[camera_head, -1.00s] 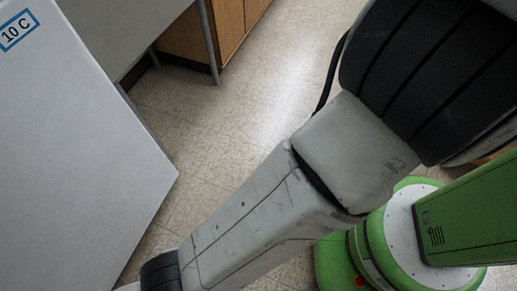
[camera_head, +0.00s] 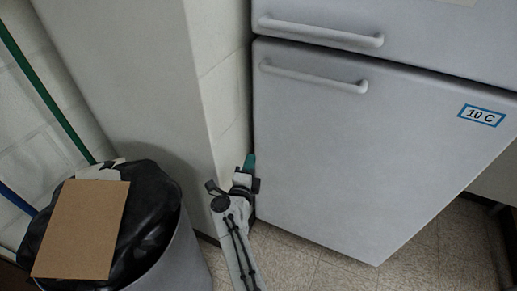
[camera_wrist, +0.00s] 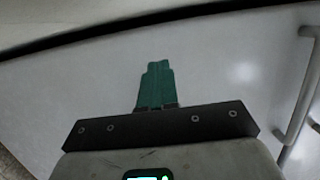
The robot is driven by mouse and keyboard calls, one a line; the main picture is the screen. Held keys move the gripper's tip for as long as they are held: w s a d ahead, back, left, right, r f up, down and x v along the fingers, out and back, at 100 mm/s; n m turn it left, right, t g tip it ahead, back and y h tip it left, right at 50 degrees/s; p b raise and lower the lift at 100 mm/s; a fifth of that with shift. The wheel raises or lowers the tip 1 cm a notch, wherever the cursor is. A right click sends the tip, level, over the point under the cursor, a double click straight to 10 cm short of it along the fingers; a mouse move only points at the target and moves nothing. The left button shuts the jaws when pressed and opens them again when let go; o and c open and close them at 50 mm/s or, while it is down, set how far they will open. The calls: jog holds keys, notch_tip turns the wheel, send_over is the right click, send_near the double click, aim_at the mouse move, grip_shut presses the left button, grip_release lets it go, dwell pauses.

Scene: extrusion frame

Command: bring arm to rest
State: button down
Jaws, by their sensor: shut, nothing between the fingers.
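My gripper (camera_head: 249,163) shows in the head view near the lower left of the fridge, with its teal fingers pointing up in the picture. In the wrist view my gripper (camera_wrist: 158,72) has its teal fingers together, with nothing between them. The pale surface of the fridge door fills the view behind them. I cannot tell the exact gap between the fingertips and the door. Part of my arm runs down from the gripper to the bottom edge of the head view.
A grey fridge (camera_head: 340,160) with two bar handles and a "10 C" label stands at the right. A pale wall column (camera_head: 140,90) is left of it. A bin (camera_head: 180,265) with a black bag and a brown cardboard piece (camera_head: 82,230) stands at the lower left. Tiled floor (camera_head: 320,268) is clear below the fridge.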

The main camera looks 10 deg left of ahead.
jog(key=shift+s+a+p, duration=0.25)
jog(key=shift+s+a, duration=0.05)
jog(key=shift+s, duration=0.6)
jog(key=shift+s+a+p, duration=0.25)
jog(key=shift+s, duration=0.65)
